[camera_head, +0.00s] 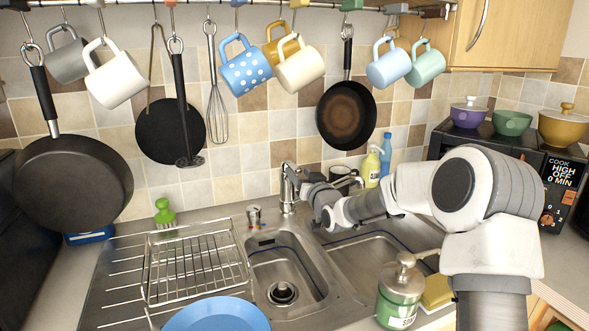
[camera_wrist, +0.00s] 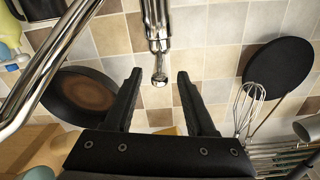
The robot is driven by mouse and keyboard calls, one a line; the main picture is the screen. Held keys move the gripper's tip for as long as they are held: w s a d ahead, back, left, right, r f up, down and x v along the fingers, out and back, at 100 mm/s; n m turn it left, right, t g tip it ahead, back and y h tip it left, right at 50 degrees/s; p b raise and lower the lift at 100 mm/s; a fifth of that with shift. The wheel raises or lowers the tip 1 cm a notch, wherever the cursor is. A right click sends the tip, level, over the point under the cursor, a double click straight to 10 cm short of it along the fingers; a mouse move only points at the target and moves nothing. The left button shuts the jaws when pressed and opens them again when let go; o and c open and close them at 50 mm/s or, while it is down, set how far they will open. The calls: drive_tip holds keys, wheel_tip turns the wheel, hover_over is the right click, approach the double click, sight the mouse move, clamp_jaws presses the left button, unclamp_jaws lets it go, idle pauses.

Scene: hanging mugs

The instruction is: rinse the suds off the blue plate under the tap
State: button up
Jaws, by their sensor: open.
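The blue plate (camera_head: 215,317) lies at the front of the counter below the dish rack, cut off by the picture's bottom edge. No suds can be made out on its visible part. The chrome tap (camera_head: 288,190) stands behind the sink, and no running water shows. In the wrist view, my gripper (camera_wrist: 159,74) is open and empty, its two black fingers on either side of the tap's lever end (camera_wrist: 159,78). Contact cannot be told. The tap's curved spout (camera_wrist: 45,65) crosses the left of that view. In the head view, my wrist partly hides the gripper.
The sink has a left basin (camera_head: 283,290) and a right basin partly behind my arm. A wire dish rack (camera_head: 195,268) stands left. A soap dispenser (camera_head: 400,290) and yellow sponge (camera_head: 437,292) stand front right. Mugs and pans hang above, including a dark pan (camera_head: 346,115).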

sight(294, 165)
drive_tip(key=shift+x, duration=2.25)
clamp_jaws()
